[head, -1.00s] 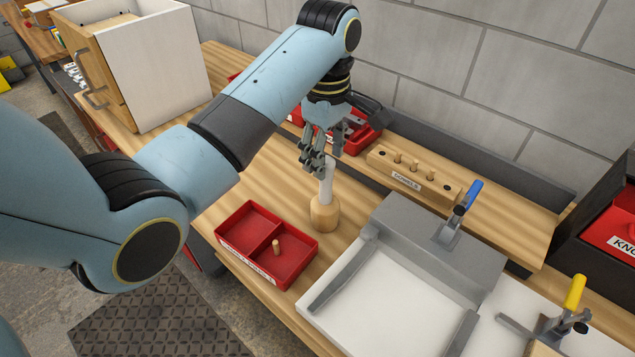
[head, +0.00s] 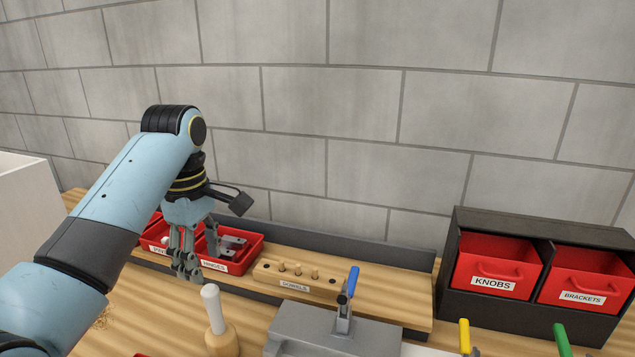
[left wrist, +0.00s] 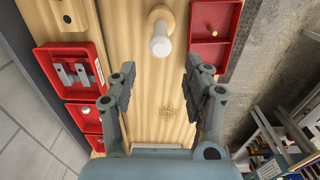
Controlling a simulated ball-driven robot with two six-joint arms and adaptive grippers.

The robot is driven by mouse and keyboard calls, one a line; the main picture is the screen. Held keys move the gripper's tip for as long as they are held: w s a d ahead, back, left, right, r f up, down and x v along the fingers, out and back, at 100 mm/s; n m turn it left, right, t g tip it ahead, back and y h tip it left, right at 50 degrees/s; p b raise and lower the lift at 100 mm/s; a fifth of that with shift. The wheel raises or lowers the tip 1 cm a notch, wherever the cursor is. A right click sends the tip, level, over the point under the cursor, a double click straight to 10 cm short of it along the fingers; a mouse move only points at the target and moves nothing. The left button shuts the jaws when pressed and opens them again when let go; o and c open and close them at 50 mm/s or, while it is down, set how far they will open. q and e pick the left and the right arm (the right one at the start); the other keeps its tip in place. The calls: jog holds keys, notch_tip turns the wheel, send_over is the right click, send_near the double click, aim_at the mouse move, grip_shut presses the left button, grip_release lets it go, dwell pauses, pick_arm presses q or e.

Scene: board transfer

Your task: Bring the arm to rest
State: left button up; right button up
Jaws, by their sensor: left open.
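My left gripper (head: 187,268) hangs pointing down over the bench in the head view, beside the red hinge bin. In the left wrist view its two fingers (left wrist: 158,85) stand wide apart with nothing between them. A mallet-like tool with a white shaft (head: 212,308) and round wooden base (head: 222,341) stands upright on the bench, right of the gripper in the head view. It also shows beyond the fingertips in the left wrist view (left wrist: 160,40), apart from them. My right gripper is in neither current view.
Red bins (head: 245,240) and a wooden dowel block (head: 293,276) line the back shelf. A blue-handled clamp (head: 344,310) stands right of them. A dark cabinet (head: 447,283) holds red drawers at the right. A red divided tray (left wrist: 211,22) lies near the bench edge.

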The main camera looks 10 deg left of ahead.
pick_arm(q)
jog(key=s+f+m+t, duration=0.1)
jog(key=s+f+m, duration=0.55)
jog(key=s, duration=0.55)
jog(key=s+r+m+t, duration=0.35)
jog(key=s+m, duration=0.75)
jog(key=s, duration=0.5)
notch_tip(320, 180, down, 37)
jog(key=a+g+y+b, duration=0.1)
jog(key=a+g+b, duration=0.1)
jog(key=b, duration=1.1)
jog(key=s+f+b, duration=0.4)
jog(key=s+f, duration=0.2)
jog(key=f, duration=0.3)
jog(key=s+f+g+b, duration=0.1)
jog(key=s+f+b, duration=0.2)
jog(key=s+f, duration=0.4)
jog(key=s+a+f+b, duration=0.1)
jog(key=s+f+b, duration=0.3)
jog(key=f, duration=0.9)
jog(key=s, duration=0.2)
jog(key=shift+s+f+n+g+b, duration=0.2)
jog(key=shift+s+n+g+b, duration=0.1)
jog(key=shift+s+n+g, duration=0.05)
